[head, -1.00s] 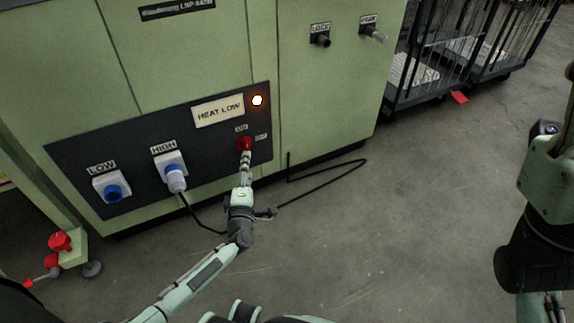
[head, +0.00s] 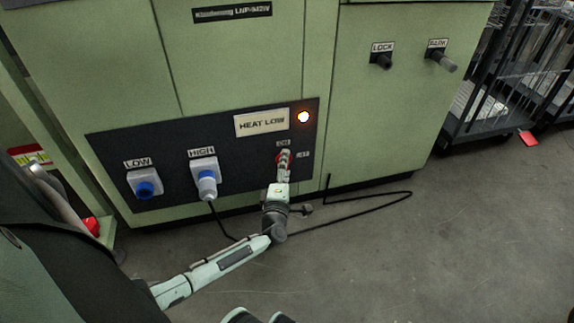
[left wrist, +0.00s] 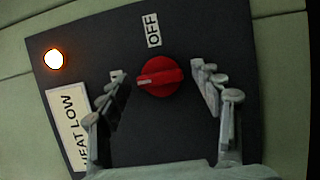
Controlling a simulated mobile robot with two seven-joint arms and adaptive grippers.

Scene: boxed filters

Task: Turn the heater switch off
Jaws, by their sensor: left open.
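The heater switch is a red rotary knob (left wrist: 160,77) on a dark panel. In the left wrist view its pale mark points left, toward a small label (left wrist: 117,76) partly hidden by a finger. The OFF label (left wrist: 152,30) is above the knob there. My left gripper (left wrist: 158,72) is open, with its fingers on either side of the knob and a gap visible on both sides. In the head view the left gripper (head: 284,160) largely covers the knob. The lamp (head: 303,117) beside the HEAT LOW sign (head: 261,122) glows orange.
LOW (head: 145,185) and HIGH (head: 206,178) sockets are left of the switch; a plug with a black cable is in HIGH. LOCK (head: 383,61) and PARK (head: 441,60) knobs are upper right. Wire cages (head: 490,105) stand far right. Floor at lower right is clear.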

